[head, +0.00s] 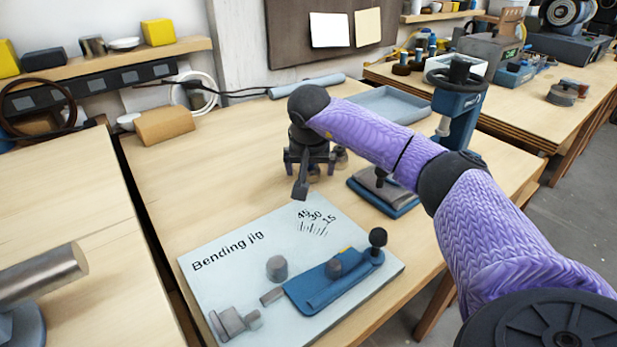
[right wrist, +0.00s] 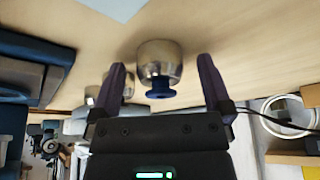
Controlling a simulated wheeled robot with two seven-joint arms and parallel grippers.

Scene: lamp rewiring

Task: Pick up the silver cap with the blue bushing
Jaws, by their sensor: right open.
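The silver cap (right wrist: 160,52) shows in the right wrist view with its blue bushing (right wrist: 158,88) facing my gripper. My right gripper (right wrist: 161,66) is open, with one purple finger on each side of the cap and a visible gap to both. In the head view my right gripper (head: 310,162) hangs over the middle table, pointing down. A small cap (head: 314,174) shows just below it there, partly hidden by the gripper; its bushing cannot be made out. My left gripper is not in view.
Two more metal caps stand close beside, partly behind a finger in the right wrist view (right wrist: 92,93). The bending jig board (head: 225,275) lies in front. Bare tabletop (head: 220,185) is free to the left.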

